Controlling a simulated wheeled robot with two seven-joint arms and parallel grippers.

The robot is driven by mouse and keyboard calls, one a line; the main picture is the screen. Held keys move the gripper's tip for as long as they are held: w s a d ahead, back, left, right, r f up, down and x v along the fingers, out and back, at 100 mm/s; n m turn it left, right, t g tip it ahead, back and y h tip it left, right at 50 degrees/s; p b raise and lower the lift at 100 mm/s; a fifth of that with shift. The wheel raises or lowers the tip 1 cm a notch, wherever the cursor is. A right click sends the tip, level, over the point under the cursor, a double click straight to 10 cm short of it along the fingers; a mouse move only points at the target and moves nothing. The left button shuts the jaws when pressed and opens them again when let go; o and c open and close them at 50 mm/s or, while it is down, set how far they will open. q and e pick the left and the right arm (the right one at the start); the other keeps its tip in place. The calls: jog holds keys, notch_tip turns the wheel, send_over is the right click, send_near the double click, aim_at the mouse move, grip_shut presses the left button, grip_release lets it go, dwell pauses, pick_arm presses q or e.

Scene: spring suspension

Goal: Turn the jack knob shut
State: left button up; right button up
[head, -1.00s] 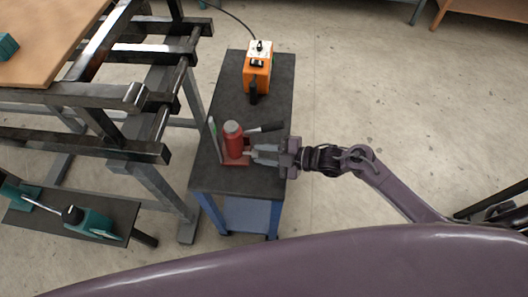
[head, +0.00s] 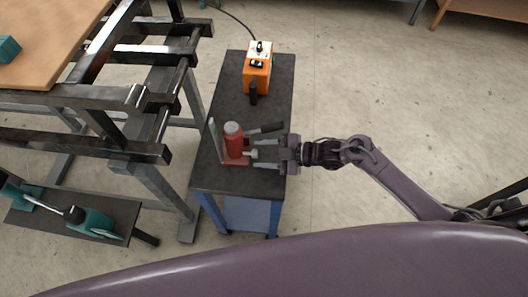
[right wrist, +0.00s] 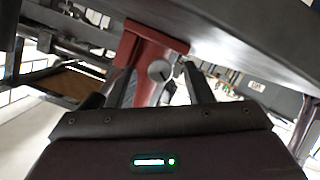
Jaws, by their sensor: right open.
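The red bottle jack (head: 234,143) stands upright on the dark top of a small cart, with a grey cap and a dark handle (head: 266,128) pointing right. Its small grey knob (head: 250,154) sticks out low on the right side, towards my right gripper (head: 264,154). That gripper is open, with one finger on each side of the knob. In the right wrist view, the round knob end (right wrist: 159,70) shows between the two open fingers (right wrist: 160,88), before the red jack body (right wrist: 150,90). Contact with the knob cannot be told. My left gripper is not in view.
An orange control box (head: 257,75) stands at the back of the cart top (head: 228,100). A black metal frame and wooden board (head: 45,35) are close on the left. A teal tool (head: 90,222) lies on a low shelf. The floor right of the cart is clear.

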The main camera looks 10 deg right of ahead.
jog(key=shift+d, duration=0.15)
jog(key=v, duration=0.6)
jog(key=shift+s+d+b, duration=0.15)
jog(key=shift+b, duration=0.15)
jog(key=shift+s+d+r, duration=0.2)
jog(key=shift+d+r, duration=0.05)
jog(key=shift+d, duration=0.3)
